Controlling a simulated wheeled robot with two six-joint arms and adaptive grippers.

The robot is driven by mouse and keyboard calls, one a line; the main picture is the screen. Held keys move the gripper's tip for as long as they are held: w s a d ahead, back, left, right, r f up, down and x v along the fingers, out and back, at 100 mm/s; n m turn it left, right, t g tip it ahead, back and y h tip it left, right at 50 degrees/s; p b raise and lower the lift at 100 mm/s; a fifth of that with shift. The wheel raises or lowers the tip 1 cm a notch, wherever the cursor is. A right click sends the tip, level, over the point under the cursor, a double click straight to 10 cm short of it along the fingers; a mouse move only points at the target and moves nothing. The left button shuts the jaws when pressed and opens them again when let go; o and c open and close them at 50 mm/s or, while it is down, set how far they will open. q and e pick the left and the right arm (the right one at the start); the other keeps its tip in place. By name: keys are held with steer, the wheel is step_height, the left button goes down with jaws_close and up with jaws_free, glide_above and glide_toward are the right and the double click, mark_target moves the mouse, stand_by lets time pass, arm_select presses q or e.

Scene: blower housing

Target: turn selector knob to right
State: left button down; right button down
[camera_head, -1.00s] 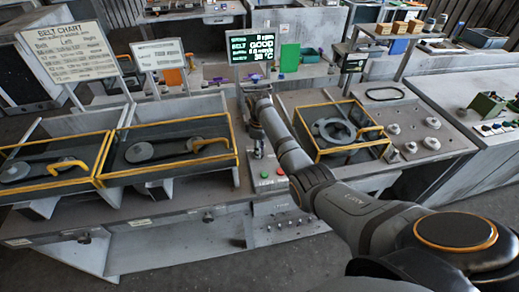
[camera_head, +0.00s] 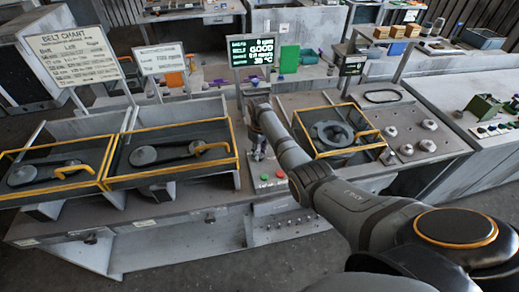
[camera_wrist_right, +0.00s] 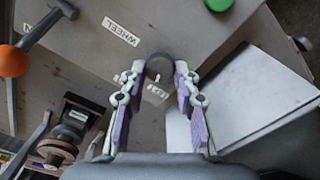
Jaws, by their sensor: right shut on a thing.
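The selector knob (camera_wrist_right: 159,67) is a small dark round knob on the grey panel. In the right wrist view it sits between the fingertips of my right gripper (camera_wrist_right: 160,75), which is shut on it. A white pointer mark shows on the knob's lower edge, and a partly covered label lies just below. My left gripper is not in view.
A green button (camera_wrist_right: 218,3) and an orange ball-ended lever (camera_wrist_right: 12,62) flank the knob. A red button (camera_head: 279,174) is on the panel. Yellow-framed trays (camera_head: 170,150) stand left and right. A status display (camera_head: 252,50) reading GOOD stands behind.

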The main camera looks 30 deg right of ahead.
mark_target(260, 154)
steer(key=m, duration=0.1)
steer(key=m+p, duration=0.1)
steer(key=m, duration=0.1)
steer(key=shift+w+d+r+m, duration=0.1)
steer(key=shift+r+m, duration=0.1)
steer(key=shift+m, duration=0.1)
steer(key=shift+f+m+p, duration=0.1)
steer(key=shift+m+p, duration=0.6)
steer(key=shift+m, duration=0.9)
steer(key=c, duration=1)
jaws_free()
steer(key=shift+r, duration=0.3)
step_height(260, 154, up, 11)
steer(key=shift+r, duration=0.2)
